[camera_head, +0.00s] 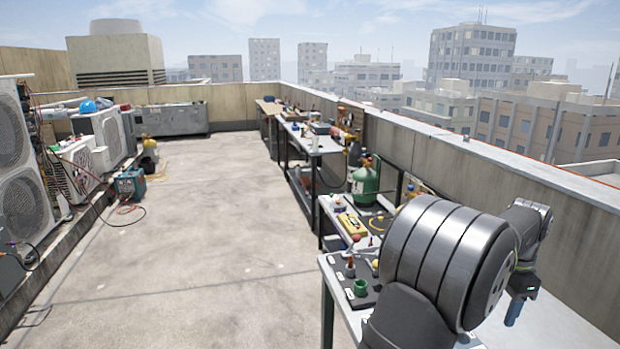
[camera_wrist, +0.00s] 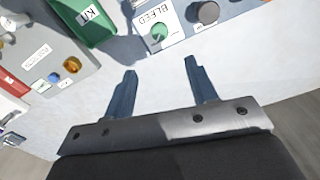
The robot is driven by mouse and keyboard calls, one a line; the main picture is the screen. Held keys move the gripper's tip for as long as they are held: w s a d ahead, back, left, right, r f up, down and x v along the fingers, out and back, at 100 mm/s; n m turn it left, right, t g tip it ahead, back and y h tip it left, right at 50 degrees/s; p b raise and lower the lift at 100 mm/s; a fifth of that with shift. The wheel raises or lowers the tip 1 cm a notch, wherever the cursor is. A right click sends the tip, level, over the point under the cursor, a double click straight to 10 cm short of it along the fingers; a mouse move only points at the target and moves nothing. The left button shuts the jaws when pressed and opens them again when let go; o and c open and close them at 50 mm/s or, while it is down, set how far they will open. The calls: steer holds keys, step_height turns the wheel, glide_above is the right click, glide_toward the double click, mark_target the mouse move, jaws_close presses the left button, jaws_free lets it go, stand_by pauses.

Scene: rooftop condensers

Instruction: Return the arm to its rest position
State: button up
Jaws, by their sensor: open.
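My gripper (camera_wrist: 158,92) is open in the wrist view, its two blue fingers apart with nothing between them. It is above a pale table top (camera_wrist: 150,62). In the head view my arm reaches over the near table (camera_head: 558,322) at the lower right, and a blue finger (camera_head: 514,311) of my gripper points down there. My arm hides part of this table.
Beyond the fingers in the wrist view are a panel marked BLEED (camera_wrist: 178,22), a green box marked KIT (camera_wrist: 92,18) and a grey tray (camera_wrist: 50,58). In the head view, a parapet (camera_head: 480,165) runs behind the tables. The roof floor (camera_head: 190,235) on the left is mostly clear.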

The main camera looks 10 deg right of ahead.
step_height(320, 180, down, 15)
steer(key=shift+f, duration=0.2)
steer(key=shift+r+n, duration=0.25)
steer(key=shift+n, duration=0.55)
steer(key=n, duration=1)
steer(key=shift+n, duration=2.2)
